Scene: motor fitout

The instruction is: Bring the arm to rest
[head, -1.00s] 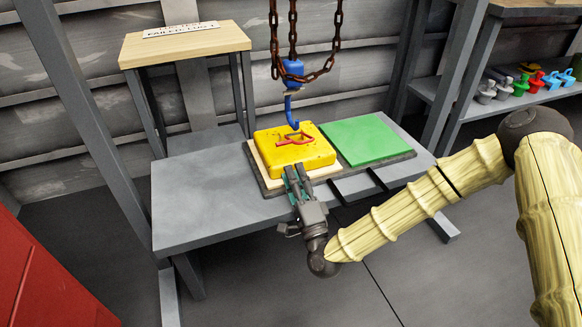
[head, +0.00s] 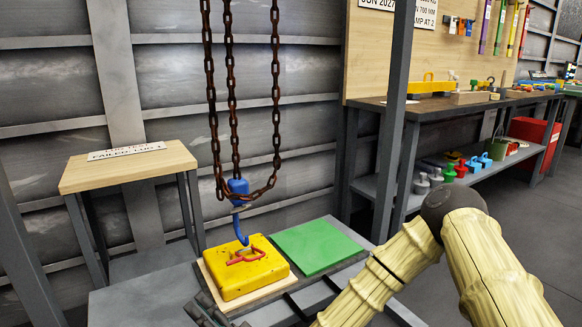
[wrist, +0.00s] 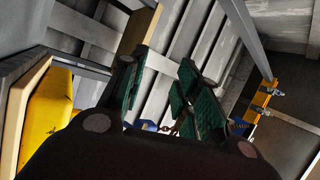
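My arm (head: 378,275) reaches down past the bottom edge of the head view, so its end does not show clearly there. In the wrist view my gripper (wrist: 157,92) has its green-padded fingers apart with nothing between them. A yellow block (head: 238,281) with a red handle (head: 246,257) on top lies on a pale wooden board on the bench. It also shows at the left of the wrist view (wrist: 46,108), beside the gripper. A blue hook (head: 241,226) hangs on rusty chains just above the red handle; I cannot tell whether they touch.
A green plate (head: 316,245) lies right of the block. A small wooden stand (head: 127,166) with a sign is at the back left. A grey post (head: 397,120) stands upright right of centre. A workbench (head: 450,108) with coloured items on its shelf stands behind at right.

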